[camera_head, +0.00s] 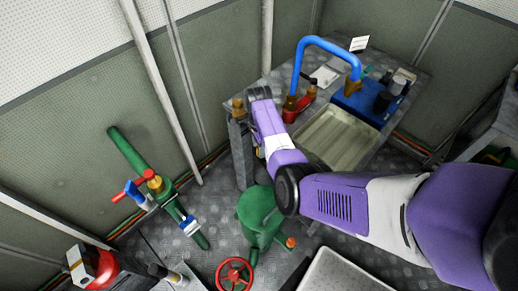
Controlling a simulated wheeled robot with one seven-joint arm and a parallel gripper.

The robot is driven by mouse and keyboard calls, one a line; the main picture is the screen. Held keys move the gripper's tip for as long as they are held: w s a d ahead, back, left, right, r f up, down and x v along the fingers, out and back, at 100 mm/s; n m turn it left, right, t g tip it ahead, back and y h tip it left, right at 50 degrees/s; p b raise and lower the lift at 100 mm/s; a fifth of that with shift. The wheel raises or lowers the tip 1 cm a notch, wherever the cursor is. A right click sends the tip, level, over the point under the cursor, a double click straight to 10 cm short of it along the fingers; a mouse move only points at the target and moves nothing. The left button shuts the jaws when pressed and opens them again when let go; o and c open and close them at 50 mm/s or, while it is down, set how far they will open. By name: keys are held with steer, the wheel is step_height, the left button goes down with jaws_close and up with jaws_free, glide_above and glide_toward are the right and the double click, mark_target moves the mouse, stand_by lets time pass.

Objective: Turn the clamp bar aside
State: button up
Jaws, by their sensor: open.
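My purple and white arm reaches in from the right and bends up at a dark joint. My gripper (259,93), dark and small in the head view, is at the upper end of the arm, by the near left corner of the workbench. It is open, and I see nothing held in it. A brass-coloured fitting (238,104) on a grey upright shows just left of it; I cannot tell if they touch. A green vessel (258,210) with an orange knob (291,242) stands below, partly behind my arm. I cannot make out the clamp bar for certain.
The bench holds a metal tray (338,137), a blue bent pipe (326,43) and a blue box (360,105) with dark containers. A green pipe (128,152) with valves is at left. A red handwheel (234,274) is at the bottom. Walls close in behind.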

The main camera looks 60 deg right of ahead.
step_height(320, 180, up, 6)
steer(key=shift+f+p, duration=0.15)
steer(key=shift+p, duration=0.15)
stand_by(0.5)
